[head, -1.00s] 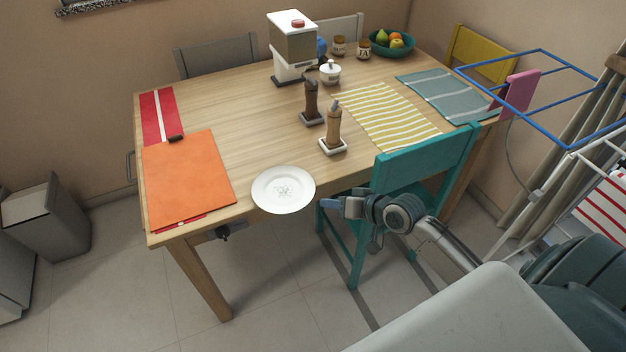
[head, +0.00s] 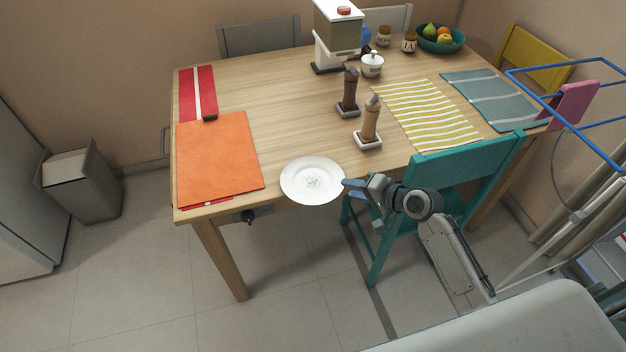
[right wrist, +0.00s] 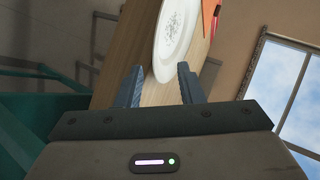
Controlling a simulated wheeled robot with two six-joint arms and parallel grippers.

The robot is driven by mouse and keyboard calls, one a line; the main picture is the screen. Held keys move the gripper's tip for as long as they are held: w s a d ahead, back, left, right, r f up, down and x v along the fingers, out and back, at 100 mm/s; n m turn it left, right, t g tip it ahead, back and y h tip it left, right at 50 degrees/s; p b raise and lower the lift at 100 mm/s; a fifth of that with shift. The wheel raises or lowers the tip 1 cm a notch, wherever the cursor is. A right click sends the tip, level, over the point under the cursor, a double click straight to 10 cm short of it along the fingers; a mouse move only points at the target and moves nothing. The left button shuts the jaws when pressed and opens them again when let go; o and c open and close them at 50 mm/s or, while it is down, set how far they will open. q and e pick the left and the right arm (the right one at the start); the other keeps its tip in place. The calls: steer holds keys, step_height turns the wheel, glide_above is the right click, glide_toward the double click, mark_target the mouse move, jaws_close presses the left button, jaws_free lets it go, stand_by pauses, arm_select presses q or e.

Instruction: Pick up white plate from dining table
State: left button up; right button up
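The white plate (head: 313,181) has a small dark pattern in its middle and lies at the front edge of the wooden dining table (head: 290,110), partly overhanging it. My right gripper (head: 350,189) is just right of the plate, its fingers pointing at the rim. In the right wrist view the gripper (right wrist: 160,88) is open, with two dark fingers apart and nothing between them. The plate (right wrist: 174,40) shows just beyond the fingertips there. I cannot tell whether a finger touches it. My left gripper is not in view.
A teal chair (head: 455,180) stands at the table's front, close to my right arm. Two mills (head: 369,121) stand behind the plate. An orange folder (head: 217,158) lies to its left. A blue-framed rack (head: 562,95) is at the right.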

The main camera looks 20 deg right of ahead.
mark_target(340, 187)
steer(key=x, duration=0.4)
steer(key=shift+w+a+f+p, duration=0.1)
steer(key=shift+w+f+p, duration=0.05)
steer(key=shift+f+p, duration=0.2)
steer(key=shift+c, duration=0.4)
jaws_close()
steer(key=shift+r, duration=0.1)
